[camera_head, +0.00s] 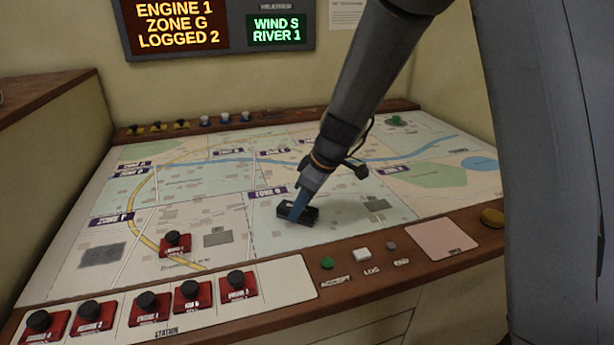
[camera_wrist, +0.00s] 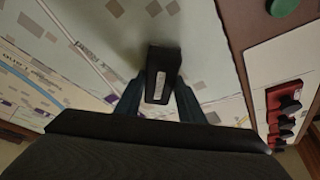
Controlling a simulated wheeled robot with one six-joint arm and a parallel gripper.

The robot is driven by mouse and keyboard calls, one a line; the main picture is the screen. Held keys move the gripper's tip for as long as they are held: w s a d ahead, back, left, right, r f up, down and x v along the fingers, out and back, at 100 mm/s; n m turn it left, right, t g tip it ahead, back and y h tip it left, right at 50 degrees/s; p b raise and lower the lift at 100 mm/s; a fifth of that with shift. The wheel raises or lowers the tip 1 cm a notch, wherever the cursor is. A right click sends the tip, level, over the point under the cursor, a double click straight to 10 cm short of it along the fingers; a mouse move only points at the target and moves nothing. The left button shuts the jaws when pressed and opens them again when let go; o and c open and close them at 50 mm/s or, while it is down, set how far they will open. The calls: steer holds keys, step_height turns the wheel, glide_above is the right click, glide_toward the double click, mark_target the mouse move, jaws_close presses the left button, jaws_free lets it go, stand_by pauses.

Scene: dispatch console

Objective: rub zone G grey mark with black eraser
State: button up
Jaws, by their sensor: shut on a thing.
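The black eraser (camera_head: 297,214) is in the zone below the purple label (camera_head: 267,190), which seems to read zone G. My gripper (camera_head: 300,204) points down and is shut on it. In the wrist view the eraser (camera_wrist: 163,70) sits between my two fingers (camera_wrist: 158,100), with a small white label on its near face. It is at or very close to the map surface; I cannot tell if it presses on it.
The map (camera_head: 350,230) lies on a sloped console with a wooden rim. A red engine piece (camera_head: 175,243) stands on the map to the left. Several more red pieces (camera_head: 148,306) line the front. Buttons (camera_head: 362,255) sit on the front rim. A lit display (camera_head: 172,25) hangs behind.

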steer(key=shift+w+d+b, duration=0.2)
steer(key=shift+d+b, duration=0.1)
steer(key=shift+d, duration=0.5)
step_height(320, 180, up, 5)
steer(key=p, duration=0.2)
steer(key=shift+a+p, duration=0.1)
steer(key=shift+p, duration=0.2)
steer(key=shift+r+p, duration=0.9)
steer(key=shift+r, duration=0.75)
